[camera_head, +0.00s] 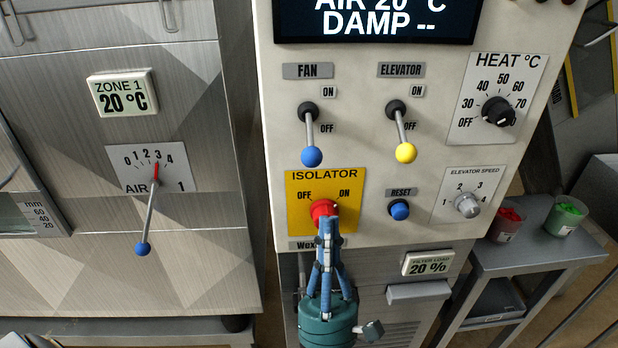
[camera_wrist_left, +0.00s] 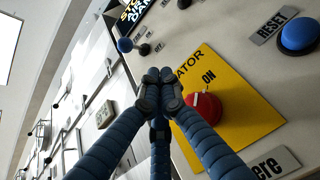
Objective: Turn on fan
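The fan lever (camera_head: 312,157) has a blue ball and hangs down toward OFF under the FAN label (camera_head: 307,71). Its blue ball also shows in the left wrist view (camera_wrist_left: 125,45). My left gripper (camera_head: 328,214) is below it, in front of the red isolator knob (camera_head: 319,207). In the left wrist view, my blue fingers (camera_wrist_left: 159,80) meet at their tips with nothing seen between them. The red knob (camera_wrist_left: 207,109) is just right of them; I cannot tell whether they touch it. My right gripper is out of view.
The elevator lever (camera_head: 405,153) with a yellow ball is right of the fan lever. A blue reset button (camera_head: 399,210), heat knob (camera_head: 498,111) and speed knob (camera_head: 467,204) are farther right. A blue-ended air lever (camera_head: 143,249) is at left.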

